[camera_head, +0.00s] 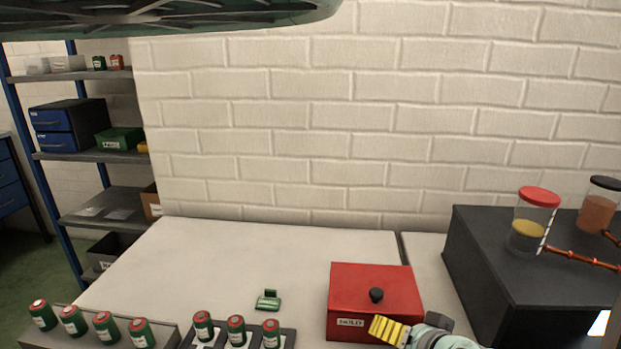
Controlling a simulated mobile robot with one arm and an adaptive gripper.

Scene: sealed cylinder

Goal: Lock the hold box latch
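The red hold box (345,285) stands on the white table, with a light label reading HOLD (350,322) on its front. Its lid looks closed. A black knob (376,295) sits on the top near the front; I cannot tell whether it is the latch or how it is set. My gripper (386,329) is at the box's front right corner, its yellow ribbed finger in front of the box face and below the knob. Only one finger shows clearly, so its opening is unclear. I cannot tell whether it touches the box. It hides the front right of the box.
A small green device (268,300) lies left of the box. Racks of green, red-topped cylinders (236,330) line the front left. A large black box (530,265) with two lidded jars stands at right. The table (250,250) behind is clear.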

